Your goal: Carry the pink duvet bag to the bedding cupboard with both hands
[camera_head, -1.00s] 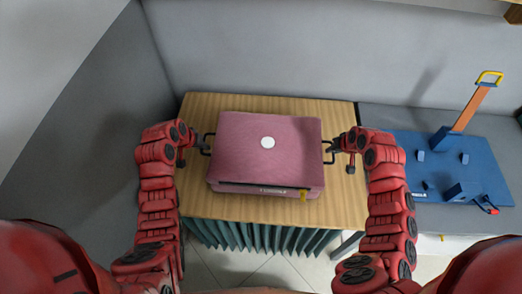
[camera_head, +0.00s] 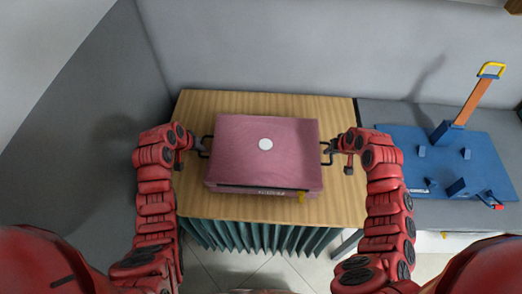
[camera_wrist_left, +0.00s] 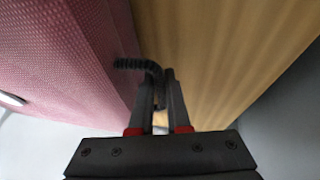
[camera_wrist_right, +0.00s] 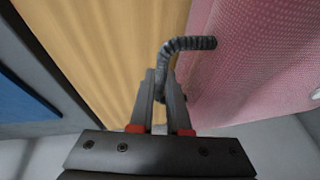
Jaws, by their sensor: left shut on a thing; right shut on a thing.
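The pink duvet bag (camera_head: 264,160) is a boxy bag with a white round spot on top and a black handle loop on each side. In the head view it shows over the wooden table top; I cannot tell whether it touches it. My left gripper (camera_head: 201,146) is shut on the left handle, seen dark and curved in the left wrist view (camera_wrist_left: 140,65). My right gripper (camera_head: 332,148) is shut on the right handle, which also shows in the right wrist view (camera_wrist_right: 188,44). The bedding cupboard is not recognisable in these views.
The wooden table (camera_head: 340,200) has a green pleated skirt (camera_head: 255,237) at its front. On the right, a blue board (camera_head: 480,155) with an orange upright (camera_head: 472,103) lies on a grey surface. Grey walls stand behind and left. Tiled floor shows in front.

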